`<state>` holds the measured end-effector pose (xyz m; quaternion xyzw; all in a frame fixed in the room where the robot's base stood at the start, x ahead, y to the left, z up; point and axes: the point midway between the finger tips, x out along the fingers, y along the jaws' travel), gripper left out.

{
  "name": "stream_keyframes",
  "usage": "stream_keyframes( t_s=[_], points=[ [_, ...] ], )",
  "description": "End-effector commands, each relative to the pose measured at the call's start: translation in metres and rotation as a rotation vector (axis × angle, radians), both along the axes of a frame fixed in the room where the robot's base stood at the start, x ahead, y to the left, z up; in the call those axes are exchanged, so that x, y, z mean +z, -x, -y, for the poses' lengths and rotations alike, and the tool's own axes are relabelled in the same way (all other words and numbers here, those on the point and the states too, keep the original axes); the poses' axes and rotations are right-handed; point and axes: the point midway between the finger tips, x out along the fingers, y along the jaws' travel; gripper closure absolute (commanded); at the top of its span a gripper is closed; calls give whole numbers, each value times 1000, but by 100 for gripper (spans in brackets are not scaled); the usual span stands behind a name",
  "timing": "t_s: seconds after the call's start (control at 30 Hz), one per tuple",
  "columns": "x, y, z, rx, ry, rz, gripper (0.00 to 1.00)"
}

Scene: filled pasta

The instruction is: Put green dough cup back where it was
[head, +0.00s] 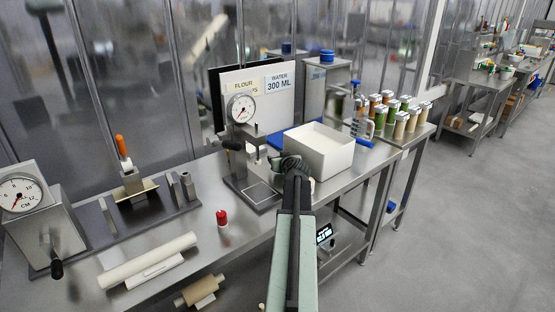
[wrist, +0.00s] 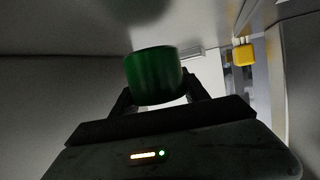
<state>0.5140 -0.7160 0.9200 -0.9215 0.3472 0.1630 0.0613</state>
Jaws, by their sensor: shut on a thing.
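The green dough cup (wrist: 155,75) is a dark green round cup, seen close up in the wrist view. My gripper (wrist: 158,98) is shut on it, with one finger on each side of the cup. In the head view my gripper (head: 291,163) is over the steel bench (head: 255,232), by the front left corner of a white box (head: 330,160). The cup is hidden in the head view behind my gripper and arm. I cannot tell how high the cup is above the bench.
A dial press (head: 241,108) stands left of my gripper. A small red cup (head: 222,217) and a white rolling pin (head: 148,260) are on the bench at left. Several jars (head: 401,126) stand at right. A yellow thing (wrist: 243,54) shows in the wrist view.

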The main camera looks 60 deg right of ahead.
Motion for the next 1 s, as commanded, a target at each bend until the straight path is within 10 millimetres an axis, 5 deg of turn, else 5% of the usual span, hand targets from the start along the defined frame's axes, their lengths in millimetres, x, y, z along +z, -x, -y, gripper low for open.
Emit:
stream_keyframes(
  t_s=[1.0],
  points=[
    [-20, -2, -1, 2, 0, 0, 100]
  ],
)
